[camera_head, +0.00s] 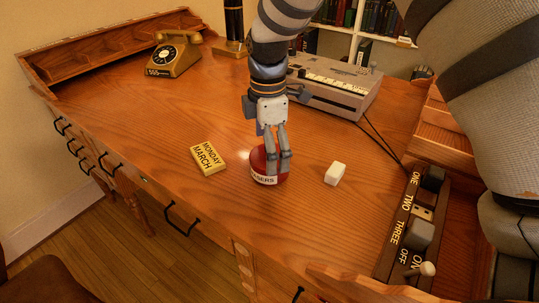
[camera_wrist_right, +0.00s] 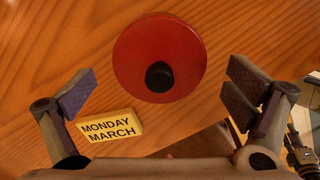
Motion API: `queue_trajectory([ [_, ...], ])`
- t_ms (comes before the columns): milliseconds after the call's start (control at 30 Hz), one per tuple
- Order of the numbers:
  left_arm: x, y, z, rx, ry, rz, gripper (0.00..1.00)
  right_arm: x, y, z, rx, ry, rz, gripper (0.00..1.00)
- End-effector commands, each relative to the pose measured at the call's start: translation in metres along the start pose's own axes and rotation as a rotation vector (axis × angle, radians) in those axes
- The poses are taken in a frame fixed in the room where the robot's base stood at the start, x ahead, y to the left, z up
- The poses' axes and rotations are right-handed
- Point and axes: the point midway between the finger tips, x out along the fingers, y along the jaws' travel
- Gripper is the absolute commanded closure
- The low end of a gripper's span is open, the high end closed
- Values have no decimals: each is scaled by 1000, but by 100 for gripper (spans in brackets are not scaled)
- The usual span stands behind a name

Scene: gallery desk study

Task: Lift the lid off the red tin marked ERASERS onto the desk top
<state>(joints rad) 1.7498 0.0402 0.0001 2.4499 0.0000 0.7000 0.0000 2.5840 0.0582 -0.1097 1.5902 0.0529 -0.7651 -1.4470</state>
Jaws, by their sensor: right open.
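The red tin (camera_head: 257,163) stands on the desk, and its white label, partly showing, reads "ASERS". My right gripper (camera_head: 275,160) is over the tin, its fingers pointing down and hiding part of it. In the right wrist view the round red lid (camera_wrist_right: 140,45) with its black knob (camera_wrist_right: 159,76) lies below, between the spread fingers (camera_wrist_right: 160,92). The jaws are open and hold nothing. In that view both fingers are apart from the knob. My left gripper is not in view.
A yellow MONDAY MARCH block (camera_head: 209,158) lies left of the tin; a white block (camera_head: 335,173) lies right. A grey machine (camera_head: 335,88) and gold telephone (camera_head: 174,55) stand behind. A dark switch panel (camera_head: 402,232) is at right. The desk top (camera_head: 130,110) is bare at left.

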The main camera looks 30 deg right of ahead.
Motion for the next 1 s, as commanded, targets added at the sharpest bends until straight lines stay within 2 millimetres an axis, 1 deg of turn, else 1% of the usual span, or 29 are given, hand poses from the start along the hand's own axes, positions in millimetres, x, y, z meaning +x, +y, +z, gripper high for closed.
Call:
queue_trajectory([
  [33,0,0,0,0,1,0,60,-1,0,0,0,0,1,3],
  [67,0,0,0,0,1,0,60,-1,0,0,0,0,1,7],
  [100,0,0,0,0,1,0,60,-1,0,0,0,0,1,16],
  [167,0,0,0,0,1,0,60,-1,0,0,0,0,1,30],
  [200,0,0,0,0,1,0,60,-1,0,0,0,0,1,39],
  [267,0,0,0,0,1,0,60,-1,0,0,0,0,1,53],
  [300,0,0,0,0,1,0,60,-1,0,0,0,0,1,62],
  [500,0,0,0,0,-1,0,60,1,1,0,0,0,1,90],
  [700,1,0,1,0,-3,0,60,3,1,0,0,-1,0,94],
  [1000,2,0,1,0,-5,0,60,6,0,0,0,-2,-5,96],
])
